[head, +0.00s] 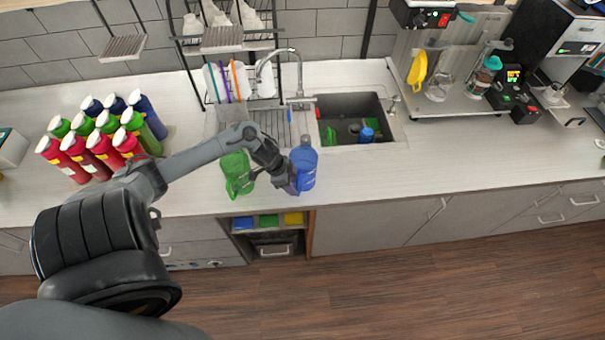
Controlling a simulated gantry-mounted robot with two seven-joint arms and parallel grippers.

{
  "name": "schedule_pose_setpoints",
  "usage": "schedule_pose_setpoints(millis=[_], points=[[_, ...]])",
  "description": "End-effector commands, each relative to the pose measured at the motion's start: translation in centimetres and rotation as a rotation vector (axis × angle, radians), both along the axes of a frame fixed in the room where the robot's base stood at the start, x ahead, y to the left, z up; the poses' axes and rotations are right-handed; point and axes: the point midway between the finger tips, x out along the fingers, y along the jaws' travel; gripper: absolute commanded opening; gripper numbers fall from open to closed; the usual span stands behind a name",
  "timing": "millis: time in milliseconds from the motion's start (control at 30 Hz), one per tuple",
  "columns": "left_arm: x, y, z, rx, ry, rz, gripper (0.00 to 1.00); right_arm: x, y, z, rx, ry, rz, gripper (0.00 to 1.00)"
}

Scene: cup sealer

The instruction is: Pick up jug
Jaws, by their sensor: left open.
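A green jug (237,172) and a blue jug (304,165) stand on the light counter in front of the sink, a short way apart. My left arm reaches in from the left, and my left gripper (290,186) is low between the two jugs, close against the left side of the blue one. The gripper is open. Its fingers are small and dark here, and I cannot tell whether they touch the blue jug. The forearm passes just over the top of the green jug. My right gripper is not in view.
Several red, green and blue bottles (102,140) stand on the left of the counter. The sink (350,106) behind holds green and blue items, with a faucet (298,78) beside it. Machines stand at the right. The counter right of the blue jug is clear.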

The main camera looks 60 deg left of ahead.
Motion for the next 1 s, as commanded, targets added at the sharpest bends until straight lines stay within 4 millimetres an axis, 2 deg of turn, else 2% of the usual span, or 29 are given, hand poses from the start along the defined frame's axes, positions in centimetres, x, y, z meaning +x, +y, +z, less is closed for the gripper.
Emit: schedule_pose_setpoints(millis=[200, 467, 767, 800, 1000], points=[[0.7, -0.4, -1.9, 0.001, 0.0, 0.0, 0.45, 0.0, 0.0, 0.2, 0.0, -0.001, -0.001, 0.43], [0.8, -0.4, -2.2, 0.002, -0.001, 0.0, 0.45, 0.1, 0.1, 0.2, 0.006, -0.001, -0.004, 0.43], [0.8, -0.4, -2.2, 0.002, -0.001, 0.0, 0.03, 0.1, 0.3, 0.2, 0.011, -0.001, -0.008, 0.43], [0.8, -0.4, -2.2, 0.002, -0.001, 0.0, 0.0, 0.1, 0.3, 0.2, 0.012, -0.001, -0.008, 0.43], [0.8, -0.4, -2.1, 0.001, -0.002, 0.0, 0.0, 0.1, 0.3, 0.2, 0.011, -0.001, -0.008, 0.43]])
